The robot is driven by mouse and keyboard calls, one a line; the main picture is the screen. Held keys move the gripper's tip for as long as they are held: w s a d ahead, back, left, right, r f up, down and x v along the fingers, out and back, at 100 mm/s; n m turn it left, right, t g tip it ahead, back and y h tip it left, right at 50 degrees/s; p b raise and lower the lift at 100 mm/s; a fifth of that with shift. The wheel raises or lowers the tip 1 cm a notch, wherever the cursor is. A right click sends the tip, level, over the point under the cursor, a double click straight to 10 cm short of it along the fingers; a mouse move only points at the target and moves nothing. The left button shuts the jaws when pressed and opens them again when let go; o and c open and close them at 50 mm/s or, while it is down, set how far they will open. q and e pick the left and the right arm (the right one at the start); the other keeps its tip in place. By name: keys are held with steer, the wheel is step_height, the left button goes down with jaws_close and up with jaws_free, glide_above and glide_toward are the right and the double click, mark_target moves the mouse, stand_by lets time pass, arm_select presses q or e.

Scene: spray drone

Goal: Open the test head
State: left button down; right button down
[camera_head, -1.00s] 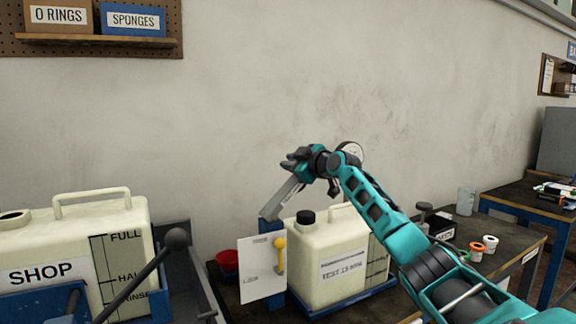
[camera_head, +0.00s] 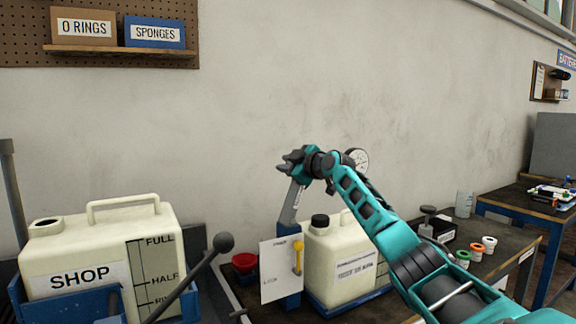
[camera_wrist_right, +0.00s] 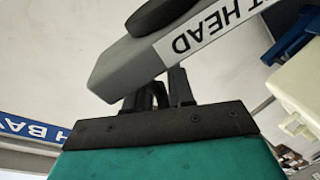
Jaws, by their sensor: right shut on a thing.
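The test head is a grey bar (camera_head: 291,204) rising steeply from a blue post (camera_head: 291,298) behind a white card. In the right wrist view its label reads "T HEAD" (camera_wrist_right: 202,36), upside down. My right gripper (camera_head: 290,166) is at the bar's upper end. In the wrist view the dark fingers (camera_wrist_right: 160,92) are closed against the bar's underside; part of the grip is hidden by the bar. A round black part (camera_wrist_right: 160,14) sits on top of the bar. My left gripper is out of view.
A white card with a yellow handle (camera_head: 297,256) stands before the post. A cream jug (camera_head: 345,262) with a black cap is just right of it. A larger SHOP tank (camera_head: 70,265) and a black-knobbed lever (camera_head: 224,242) are at left.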

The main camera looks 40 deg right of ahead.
steer(key=shift+w+a+f, duration=0.1)
steer(key=shift+a+f, duration=0.3)
steer(key=c, duration=1.2)
jaws_free()
steer(key=shift+r, duration=0.1)
steer(key=shift+d, duration=0.15)
steer(key=shift+s+r, duration=0.1)
steer(key=shift+s, duration=0.35)
steer(key=s+a+r+b, duration=0.1)
steer(key=s+b, duration=0.3)
steer(key=s, duration=0.7)
steer(key=shift+s+a+r, duration=0.2)
steer(key=shift+s+r, duration=0.2)
steer(key=shift+r, duration=0.05)
